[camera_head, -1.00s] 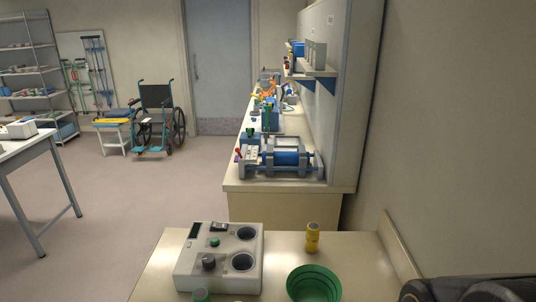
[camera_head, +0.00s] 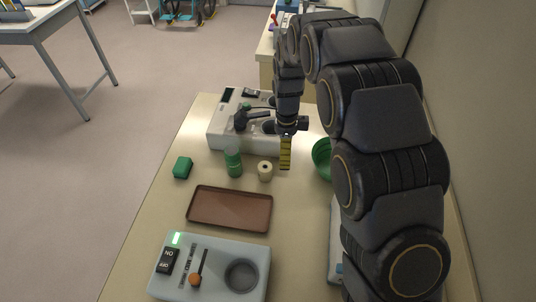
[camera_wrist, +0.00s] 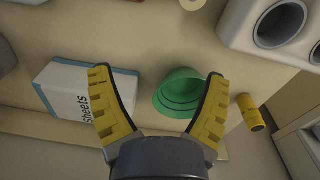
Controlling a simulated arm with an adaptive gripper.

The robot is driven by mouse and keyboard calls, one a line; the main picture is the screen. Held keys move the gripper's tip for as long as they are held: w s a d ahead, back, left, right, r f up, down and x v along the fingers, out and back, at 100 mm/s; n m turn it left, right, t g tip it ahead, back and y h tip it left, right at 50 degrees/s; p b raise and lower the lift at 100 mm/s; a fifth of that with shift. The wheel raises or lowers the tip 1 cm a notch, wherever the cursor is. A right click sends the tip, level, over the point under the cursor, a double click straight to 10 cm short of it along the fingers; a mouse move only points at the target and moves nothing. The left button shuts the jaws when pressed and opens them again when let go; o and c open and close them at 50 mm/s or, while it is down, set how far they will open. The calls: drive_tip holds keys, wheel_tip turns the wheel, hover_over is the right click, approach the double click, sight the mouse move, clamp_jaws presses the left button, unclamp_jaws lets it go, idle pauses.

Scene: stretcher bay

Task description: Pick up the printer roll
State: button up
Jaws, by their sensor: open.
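The printer roll (camera_head: 265,171) is a small cream roll with a dark hole in its top. It stands upright on the bench, right of a green bottle (camera_head: 233,163). My gripper (camera_head: 286,155) hangs above the bench just right of the roll, apart from it; one yellow finger shows there. In the wrist view my gripper (camera_wrist: 158,75) has both ribbed yellow fingers spread wide with nothing gripped. What looks like the same roll (camera_wrist: 192,4) is cut off by the top edge there, beyond the fingertips.
A green bowl (camera_wrist: 177,94) and a white "Sheets" box (camera_wrist: 72,88) lie near the fingers. A brown tray (camera_head: 229,210), a green block (camera_head: 182,167), a grey device (camera_head: 215,265) and a white device with wells (camera_head: 222,132) surround the roll. Bare bench shows at left.

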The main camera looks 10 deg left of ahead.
sight(265, 166)
drive_tip(key=w+a+f+m, duration=0.1)
drive_tip(key=f, duration=0.1)
drive_tip(key=w+a+f+m, duration=0.1)
drive_tip(key=a+f, duration=0.1)
drive_tip(key=f, duration=0.1)
drive_tip(key=w+a+f+m, duration=0.1)
drive_tip(key=a+f, duration=0.1)
drive_tip(key=shift+f+m, duration=0.2)
drive_tip(key=shift+m, duration=0.1)
drive_tip(key=shift+a+f, duration=0.15)
drive_tip(key=shift+f, duration=0.25)
wheel_tip(265, 166, down, 7)
drive_tip(key=shift+f, duration=0.15)
drive_tip(key=c, duration=1.2)
